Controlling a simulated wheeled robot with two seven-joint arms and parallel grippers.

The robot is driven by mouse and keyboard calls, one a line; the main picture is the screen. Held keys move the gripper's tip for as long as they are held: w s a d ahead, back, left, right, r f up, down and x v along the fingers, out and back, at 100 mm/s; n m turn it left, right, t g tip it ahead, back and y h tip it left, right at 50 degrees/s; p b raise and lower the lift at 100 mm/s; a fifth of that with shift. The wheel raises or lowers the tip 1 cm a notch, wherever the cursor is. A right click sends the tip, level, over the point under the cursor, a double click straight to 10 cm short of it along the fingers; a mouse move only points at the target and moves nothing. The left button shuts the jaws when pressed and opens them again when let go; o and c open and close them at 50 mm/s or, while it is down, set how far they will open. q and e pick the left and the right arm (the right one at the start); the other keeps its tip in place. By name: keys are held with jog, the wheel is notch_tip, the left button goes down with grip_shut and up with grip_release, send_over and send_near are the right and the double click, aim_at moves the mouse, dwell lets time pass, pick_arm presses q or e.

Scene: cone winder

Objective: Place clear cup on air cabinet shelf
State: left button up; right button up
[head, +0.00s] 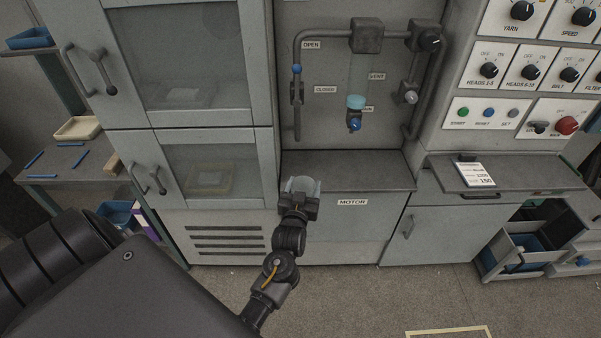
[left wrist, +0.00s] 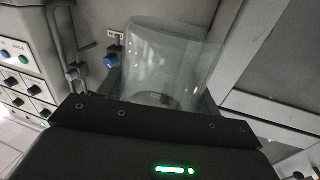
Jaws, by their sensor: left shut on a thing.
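The clear cup (head: 302,186) is a see-through cylinder held in my left gripper (head: 298,200), just in front of the grey shelf (head: 350,165) above the motor panel. In the left wrist view the cup (left wrist: 172,60) fills the space beyond the gripper (left wrist: 160,105), which is shut on it. The cup's far side shows through its wall. My right gripper is not in view.
Grey cabinets with glass doors (head: 210,170) stand left of the recess. A blue-knobbed drain valve (head: 354,125) hangs above the shelf. A control panel (head: 520,80) and a ledge with a white card (head: 474,174) are at the right. The shelf's visible surface looks clear.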

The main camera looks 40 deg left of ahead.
pick_arm(q)
jog(key=shift+v, duration=0.9)
jog(key=shift+d, duration=0.55)
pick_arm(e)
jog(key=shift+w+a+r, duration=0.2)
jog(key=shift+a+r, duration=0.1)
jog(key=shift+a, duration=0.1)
pick_arm(q)
jog(key=shift+f, duration=0.1)
